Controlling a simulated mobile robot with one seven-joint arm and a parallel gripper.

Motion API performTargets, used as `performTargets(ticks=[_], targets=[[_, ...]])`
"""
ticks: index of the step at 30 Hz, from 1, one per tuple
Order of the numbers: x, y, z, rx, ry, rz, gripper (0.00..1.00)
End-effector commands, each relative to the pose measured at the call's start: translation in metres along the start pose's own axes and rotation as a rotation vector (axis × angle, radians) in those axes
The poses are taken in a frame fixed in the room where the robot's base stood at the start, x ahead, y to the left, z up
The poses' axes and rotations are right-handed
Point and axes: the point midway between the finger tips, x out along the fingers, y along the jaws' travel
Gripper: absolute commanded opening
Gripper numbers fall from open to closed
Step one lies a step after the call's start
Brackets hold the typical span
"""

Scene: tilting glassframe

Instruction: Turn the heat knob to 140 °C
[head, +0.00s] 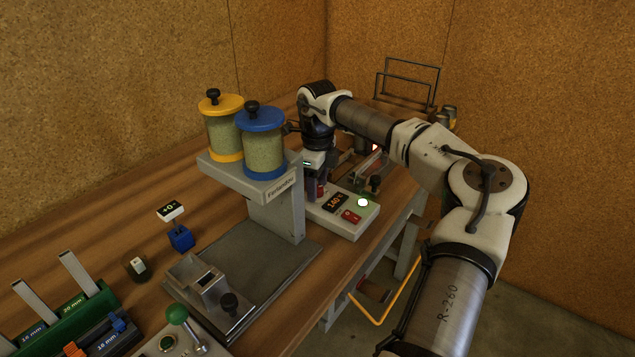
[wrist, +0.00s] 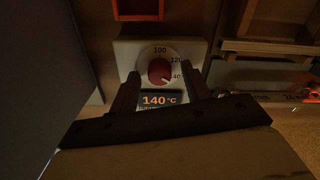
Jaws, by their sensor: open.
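The heat knob (wrist: 160,71) is red and round, on a pale panel with a scale showing 100, 120 and a partly hidden 140. Its white pointer mark is at the lower right, toward the 140 mark. The display (wrist: 159,100) below it reads 140 °C, and it also shows in the head view (head: 336,202). My gripper (wrist: 163,76) is open, with one finger on each side of the knob and gaps visible between. In the head view my gripper (head: 319,178) points down at the control box (head: 340,224) and mostly hides the knob.
The grey stand (head: 277,215) with two canisters, yellow-lidded (head: 222,130) and blue-lidded (head: 262,145), is close left of my gripper. A wire rack (head: 408,82) stands behind.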

Motion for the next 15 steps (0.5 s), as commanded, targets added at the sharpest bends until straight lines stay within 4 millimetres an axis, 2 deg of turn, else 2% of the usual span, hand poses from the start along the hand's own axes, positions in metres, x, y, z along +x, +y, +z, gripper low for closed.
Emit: performTargets(ticks=[4, 7, 15], targets=[[-0.006, 0.0, 0.0, 0.0, 0.0, -0.001, 0.48], [-0.019, -0.001, 0.0, 0.001, 0.0, -0.004, 0.48], [-0.081, -0.001, 0.0, 0.002, 0.0, -0.003, 0.48]])
